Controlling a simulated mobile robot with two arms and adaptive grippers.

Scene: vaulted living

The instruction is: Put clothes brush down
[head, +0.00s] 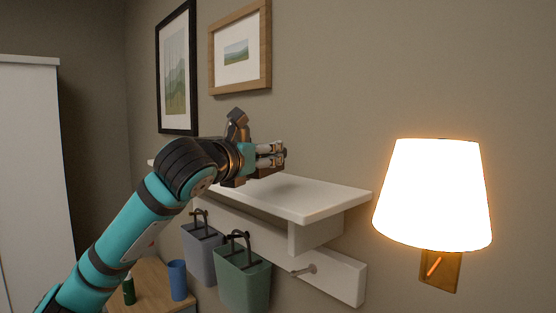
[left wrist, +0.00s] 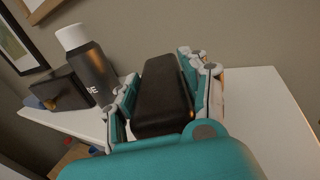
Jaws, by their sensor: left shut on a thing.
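The clothes brush (left wrist: 162,92), a dark brown block, sits between the fingers of my left gripper (left wrist: 165,90) in the left wrist view. The gripper is shut on it, with pale-tipped fingers along both sides. In the head view my left gripper (head: 268,158) is over the white wall shelf (head: 312,200), near its back left part. Whether the brush touches the shelf is hard to tell. The shelf also shows on both sides of the gripper in the left wrist view (left wrist: 262,110). My right gripper is not in view.
A dark bottle with a white cap (left wrist: 88,65) and a dark box (left wrist: 62,90) stand left on the shelf. The shelf's right part is clear. Grey (head: 203,255) and green (head: 243,278) bins hang below. A lit lamp (head: 432,195) is at right; frames (head: 240,82) hang above.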

